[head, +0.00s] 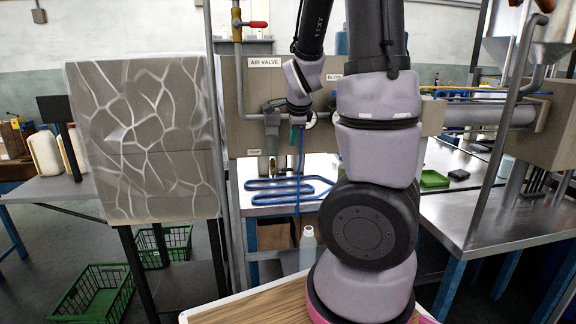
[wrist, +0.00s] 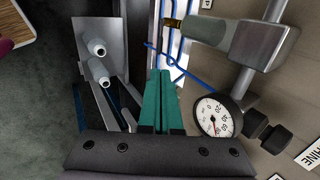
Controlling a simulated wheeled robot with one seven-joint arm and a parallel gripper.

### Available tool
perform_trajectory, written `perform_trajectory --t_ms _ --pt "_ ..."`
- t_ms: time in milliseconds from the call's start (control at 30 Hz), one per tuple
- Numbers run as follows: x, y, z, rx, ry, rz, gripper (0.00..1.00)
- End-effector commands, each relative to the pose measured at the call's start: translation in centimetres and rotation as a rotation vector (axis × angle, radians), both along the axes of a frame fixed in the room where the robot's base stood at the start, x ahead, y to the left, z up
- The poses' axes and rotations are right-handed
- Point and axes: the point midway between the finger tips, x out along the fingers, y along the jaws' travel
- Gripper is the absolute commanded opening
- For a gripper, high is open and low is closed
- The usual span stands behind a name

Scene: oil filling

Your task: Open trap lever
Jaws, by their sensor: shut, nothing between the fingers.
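My gripper (head: 294,139) is in front of the beige panel, just right of a grey pipe fitting (head: 272,118) under the AIR VALVE label. The TRAP label (head: 254,153) is on the panel's lower left. In the wrist view my gripper's green fingers (wrist: 160,76) are together with nothing between them. A grey fitting with a brass tip (wrist: 205,30) lies ahead and right of the fingertips, apart from them. I cannot make out the trap lever for certain. A thin blue line (wrist: 188,66) passes near the fingertips; whether it touches them is unclear.
A round pressure gauge (wrist: 214,115) is close to the right of my fingers. Two white bottles (wrist: 96,48) show at left. A red-handled valve (head: 257,24) is above the panel. A blue coil (head: 280,190) lies on the table below. A patterned board (head: 145,140) stands left.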

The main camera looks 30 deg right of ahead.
Motion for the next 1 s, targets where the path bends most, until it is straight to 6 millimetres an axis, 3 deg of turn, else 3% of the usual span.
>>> perform_trajectory --t_ms 1000 --pt "2.2 -0.8 -3.6 -0.003 0.004 -0.001 0.00"
